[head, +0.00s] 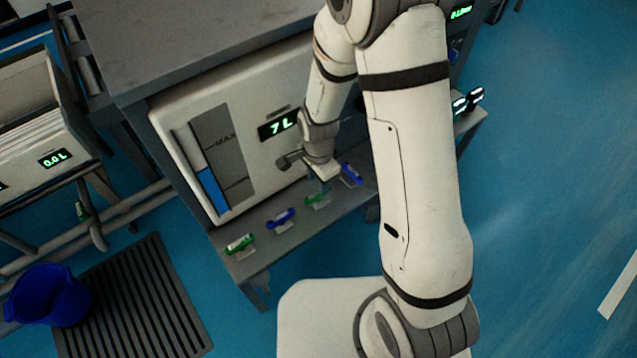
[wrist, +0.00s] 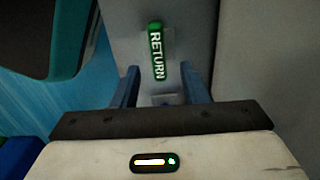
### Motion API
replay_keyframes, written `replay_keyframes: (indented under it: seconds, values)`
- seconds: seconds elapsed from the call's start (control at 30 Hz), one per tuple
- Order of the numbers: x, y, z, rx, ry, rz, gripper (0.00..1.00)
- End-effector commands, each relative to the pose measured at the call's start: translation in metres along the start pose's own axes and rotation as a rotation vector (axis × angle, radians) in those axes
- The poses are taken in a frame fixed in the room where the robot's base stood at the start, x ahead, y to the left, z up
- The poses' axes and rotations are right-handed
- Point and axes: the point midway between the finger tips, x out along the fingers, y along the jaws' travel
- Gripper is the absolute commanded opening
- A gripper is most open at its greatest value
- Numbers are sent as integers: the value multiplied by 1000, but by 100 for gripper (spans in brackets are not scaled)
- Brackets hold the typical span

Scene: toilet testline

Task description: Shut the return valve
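The return valve's green handle, labelled RETURN (wrist: 157,52), stands nearly upright in the wrist view, just ahead of my gripper (wrist: 160,74). My gripper's two blue fingers are spread apart, one on each side of the handle's lower end, and nothing is held. A visible gap separates each finger from the handle. In the head view my gripper (head: 321,184) is over the shelf, above a green handle (head: 316,201) that it partly hides. I cannot tell whether the fingers reach the handle's depth.
A white tank front (head: 265,115) with a level gauge and a "7 L" display stands behind the shelf (head: 265,258). Along the shelf are another green handle (head: 240,243) and two blue handles, one left (head: 281,217) and one right (head: 352,174). A blue bucket (head: 52,294) stands at lower left.

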Motion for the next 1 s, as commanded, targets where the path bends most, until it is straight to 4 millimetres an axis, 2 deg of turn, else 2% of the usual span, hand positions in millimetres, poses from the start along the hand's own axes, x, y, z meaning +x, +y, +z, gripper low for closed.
replay_keyframes:
  seconds: [0.03, 0.2, 0.8, 0.87, 0.97, 1.0]
  values:
    - [-12, -1, 0, 0, 0, -2, 40]
    - [-27, -1, 0, 0, 0, -1, 40]
    - [-30, -1, 0, -2, 0, -1, 40]
    - [-39, 0, -2, -11, 1, -5, 40]
    - [-77, 4, -8, -58, 6, -19, 40]
    - [-100, 6, -12, -89, 9, -28, 40]
